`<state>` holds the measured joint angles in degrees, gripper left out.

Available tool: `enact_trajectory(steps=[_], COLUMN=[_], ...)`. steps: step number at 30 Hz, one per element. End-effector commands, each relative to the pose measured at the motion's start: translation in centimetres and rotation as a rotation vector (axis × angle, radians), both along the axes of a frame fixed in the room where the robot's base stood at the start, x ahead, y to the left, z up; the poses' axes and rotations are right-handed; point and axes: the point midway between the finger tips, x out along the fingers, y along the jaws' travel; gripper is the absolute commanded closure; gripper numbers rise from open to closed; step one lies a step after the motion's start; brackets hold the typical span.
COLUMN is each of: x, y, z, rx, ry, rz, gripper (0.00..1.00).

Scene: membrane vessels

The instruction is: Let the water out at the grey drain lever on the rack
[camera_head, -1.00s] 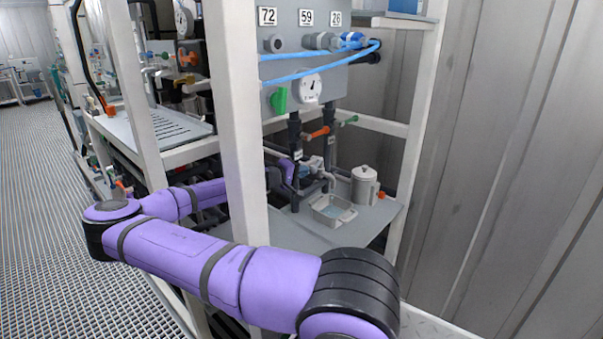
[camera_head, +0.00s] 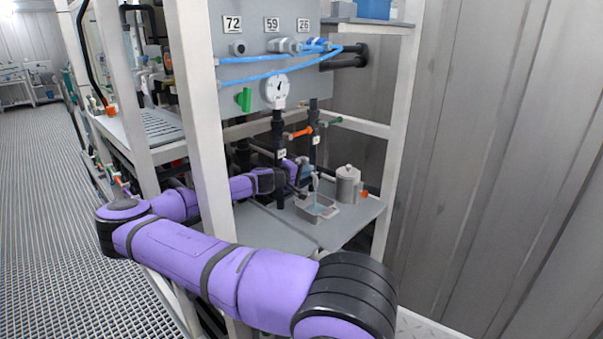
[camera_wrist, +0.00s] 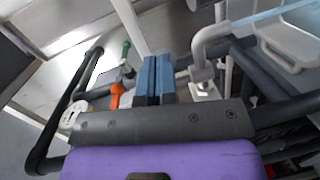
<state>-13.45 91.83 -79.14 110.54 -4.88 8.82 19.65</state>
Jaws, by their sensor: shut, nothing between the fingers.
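My gripper (camera_wrist: 156,78) shows its blue fingers pressed together with nothing between them. In the head view my gripper (camera_head: 304,172) is low in the rack, beside the grey drain spout (camera_head: 315,180). In the wrist view the bent spout (camera_wrist: 208,45) stands just right of the fingers. A pale blue stream of water (camera_wrist: 268,14) runs from its mouth towards a clear tray (camera_wrist: 290,50). The tray (camera_head: 327,211) sits on the rack's shelf under the spout, with bluish water in it. I cannot clearly make out the grey lever; the fingers may hide it.
A lidded grey jug (camera_head: 348,185) stands right of the tray. A white post (camera_head: 207,130) stands in front.

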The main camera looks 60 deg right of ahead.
Motion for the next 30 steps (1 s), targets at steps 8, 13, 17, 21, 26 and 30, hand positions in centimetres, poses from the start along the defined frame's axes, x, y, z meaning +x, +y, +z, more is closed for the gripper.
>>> enact_trajectory(steps=[8,13,17,21,26,30], x=[-1.6,-2.1,-2.3,-2.4,-2.4,-2.4], y=[-1.4,-1.9,-2.2,-2.4,-2.4,-2.4], z=[0.0,0.0,0.0,0.0,0.0,0.0], rx=[-0.001,-0.001,0.0,0.0,0.0,0.0], ry=[0.0,0.0,0.0,0.0,0.0,0.0], rz=[-0.002,-0.002,-0.001,-0.001,-0.001,-0.001], gripper=[1.0,1.0,1.0,1.0,1.0,1.0])
